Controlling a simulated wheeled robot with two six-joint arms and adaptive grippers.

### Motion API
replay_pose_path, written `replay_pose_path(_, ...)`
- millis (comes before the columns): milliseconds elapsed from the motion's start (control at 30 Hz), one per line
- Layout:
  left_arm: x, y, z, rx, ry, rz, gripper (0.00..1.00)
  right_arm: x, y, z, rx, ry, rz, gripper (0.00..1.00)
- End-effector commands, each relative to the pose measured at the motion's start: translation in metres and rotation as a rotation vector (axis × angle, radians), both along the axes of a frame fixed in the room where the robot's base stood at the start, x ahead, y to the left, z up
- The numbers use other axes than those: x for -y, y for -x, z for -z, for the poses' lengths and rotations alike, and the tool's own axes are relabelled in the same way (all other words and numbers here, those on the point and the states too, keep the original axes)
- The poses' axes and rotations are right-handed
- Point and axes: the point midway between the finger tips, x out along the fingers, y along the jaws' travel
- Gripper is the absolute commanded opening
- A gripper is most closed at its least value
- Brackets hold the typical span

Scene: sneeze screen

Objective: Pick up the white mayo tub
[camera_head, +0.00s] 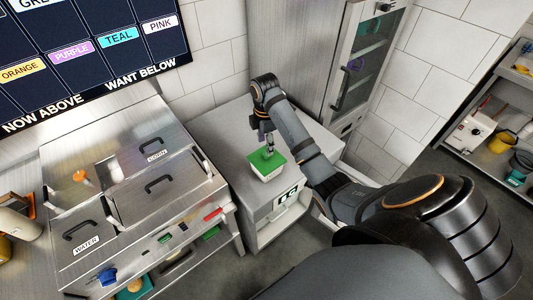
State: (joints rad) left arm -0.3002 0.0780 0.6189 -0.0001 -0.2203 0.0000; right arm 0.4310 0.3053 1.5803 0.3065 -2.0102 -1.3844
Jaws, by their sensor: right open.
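A small white tub with a green top (266,166) stands on the grey metal counter (222,133) in the middle of the view. It looks like the mayo tub, but I can read no label on it. My right gripper (269,150) points down at the tub's top, with its fingertips at or just above the green part. The gripper is open. It is too small in the picture to tell whether the fingers touch the tub. My left gripper is not in view.
A steel station with lidded bins (150,180) stands to the left. A tall cabinet with a glass door (362,60) rises behind my right arm. Shelves with a yellow container (502,141) stand at far right.

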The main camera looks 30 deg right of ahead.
Motion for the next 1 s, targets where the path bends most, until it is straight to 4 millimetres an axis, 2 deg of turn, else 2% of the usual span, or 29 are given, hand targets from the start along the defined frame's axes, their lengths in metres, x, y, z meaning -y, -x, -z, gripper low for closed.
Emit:
replay_pose_path(200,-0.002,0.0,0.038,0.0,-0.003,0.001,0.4,0.008,-0.002,0.04,-0.001,0.001,0.0,0.54)
replay_pose_path(233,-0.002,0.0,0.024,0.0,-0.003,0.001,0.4,0.007,-0.001,0.036,-0.005,-0.001,0.0,0.54)
replay_pose_path(267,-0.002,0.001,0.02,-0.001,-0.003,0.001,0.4,0.007,-0.001,0.039,-0.005,-0.001,0.001,0.54)
replay_pose_path(367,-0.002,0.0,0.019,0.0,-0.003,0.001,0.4,0.007,-0.002,0.048,-0.002,-0.001,0.0,0.54)
replay_pose_path(533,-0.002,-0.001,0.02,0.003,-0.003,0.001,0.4,0.007,-0.002,0.049,-0.001,0.0,0.0,0.52)
replay_pose_path(900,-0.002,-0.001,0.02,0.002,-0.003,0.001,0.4,0.007,-0.002,0.049,-0.001,0.0,0.0,0.02)
replay_pose_path(1000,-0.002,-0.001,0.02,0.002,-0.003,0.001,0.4,0.007,-0.002,0.049,-0.001,0.0,0.0,0.0)
